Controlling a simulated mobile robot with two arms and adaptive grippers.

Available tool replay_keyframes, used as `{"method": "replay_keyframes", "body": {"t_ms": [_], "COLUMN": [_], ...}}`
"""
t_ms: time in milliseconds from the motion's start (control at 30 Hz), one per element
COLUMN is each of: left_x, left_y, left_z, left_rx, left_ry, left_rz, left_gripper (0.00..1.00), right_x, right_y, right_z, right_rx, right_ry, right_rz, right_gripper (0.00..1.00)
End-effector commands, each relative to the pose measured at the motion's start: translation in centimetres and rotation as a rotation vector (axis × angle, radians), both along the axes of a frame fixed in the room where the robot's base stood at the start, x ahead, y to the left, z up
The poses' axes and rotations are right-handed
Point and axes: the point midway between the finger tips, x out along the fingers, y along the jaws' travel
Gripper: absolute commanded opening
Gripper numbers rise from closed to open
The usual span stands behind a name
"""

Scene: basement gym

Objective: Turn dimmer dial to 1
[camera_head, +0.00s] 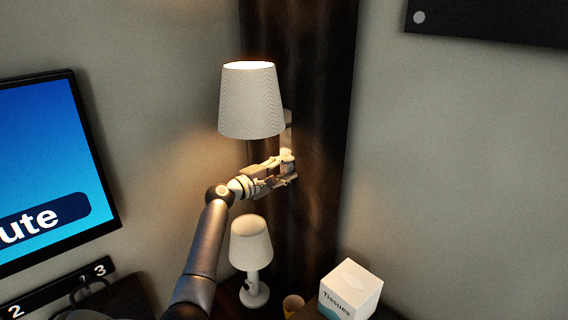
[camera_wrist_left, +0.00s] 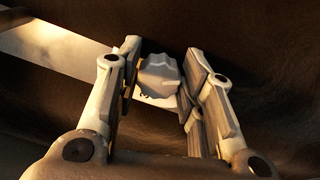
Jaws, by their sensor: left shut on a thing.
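The dimmer dial (camera_wrist_left: 158,77) is a pale, ridged knob in the left wrist view. It sits between the two fingers of my left gripper (camera_wrist_left: 165,62), which is shut on it. A light plate with small dark marks shows partly below the dial, but I cannot read the setting. In the head view my left gripper (camera_head: 289,168) is at the dark wooden post (camera_head: 325,130), just under a lit lampshade (camera_head: 250,105). There the gripper hides the dial. My right gripper is not in view.
A small white table lamp (camera_head: 250,243) stands below my left arm. A tissue box (camera_head: 348,292) and a small cup (camera_head: 293,304) are to its right. A blue screen (camera_head: 45,170) and a numbered rail (camera_head: 60,290) are on the left. The right wall is clear around mid-height.

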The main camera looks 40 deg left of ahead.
Motion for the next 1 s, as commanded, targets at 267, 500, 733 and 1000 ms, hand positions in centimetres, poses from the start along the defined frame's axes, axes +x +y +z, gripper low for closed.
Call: {"method": "replay_keyframes", "body": {"t_ms": [267, 500, 733, 1000], "left_x": [0.0, 0.0, 0.0, 0.0], "left_y": [0.1, 0.1, 0.2, 0.3], "left_z": [0.5, 0.5, 0.6, 0.5], "left_rx": [-0.265, -0.493, -0.704, -0.907], "left_ry": [0.024, 0.043, 0.062, 0.08], "left_rz": [0.001, 0.001, 0.002, 0.0], "left_gripper": [0.12, 0.12, 0.12, 0.12], "right_x": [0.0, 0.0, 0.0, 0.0], "right_y": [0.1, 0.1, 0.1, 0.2], "right_z": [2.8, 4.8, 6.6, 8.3], "right_rx": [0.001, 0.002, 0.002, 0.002], "right_ry": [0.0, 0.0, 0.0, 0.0], "right_rz": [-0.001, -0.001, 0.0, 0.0], "right_gripper": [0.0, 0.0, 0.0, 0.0]}}
